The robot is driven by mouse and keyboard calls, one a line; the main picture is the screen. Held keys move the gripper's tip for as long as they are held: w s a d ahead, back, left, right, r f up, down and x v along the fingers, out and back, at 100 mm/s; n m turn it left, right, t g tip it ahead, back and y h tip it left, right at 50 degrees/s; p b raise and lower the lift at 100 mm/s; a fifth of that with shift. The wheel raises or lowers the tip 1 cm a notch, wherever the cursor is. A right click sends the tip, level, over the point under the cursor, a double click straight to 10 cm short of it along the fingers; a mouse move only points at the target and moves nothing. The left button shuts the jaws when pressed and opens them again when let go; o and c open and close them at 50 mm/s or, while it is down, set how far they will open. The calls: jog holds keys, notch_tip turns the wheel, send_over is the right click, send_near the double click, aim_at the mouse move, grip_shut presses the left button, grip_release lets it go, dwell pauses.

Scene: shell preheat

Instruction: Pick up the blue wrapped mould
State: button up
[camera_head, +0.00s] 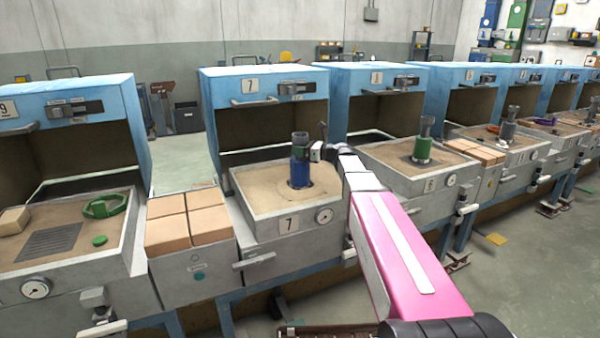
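The blue wrapped mould (301,172) stands upright in the sand tray (245,208) of the station marked 7. It is a short blue cylinder with a dark grey neck on top. My gripper (319,151) is at the mould's right side, at about the height of its upper part. A dark finger piece and a pale block show there, close to the mould. Whether they touch it cannot be told. The fingers are small and partly hidden, so their opening does not show.
Station 7's blue hood (265,97) rises behind the tray. Tan bricks (187,220) fill the bench to the left. A green mould (423,148) stands in the tray to the right. A green ring (104,206) lies in the far-left tray.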

grip_shut()
jog(key=shift+r, duration=0.1)
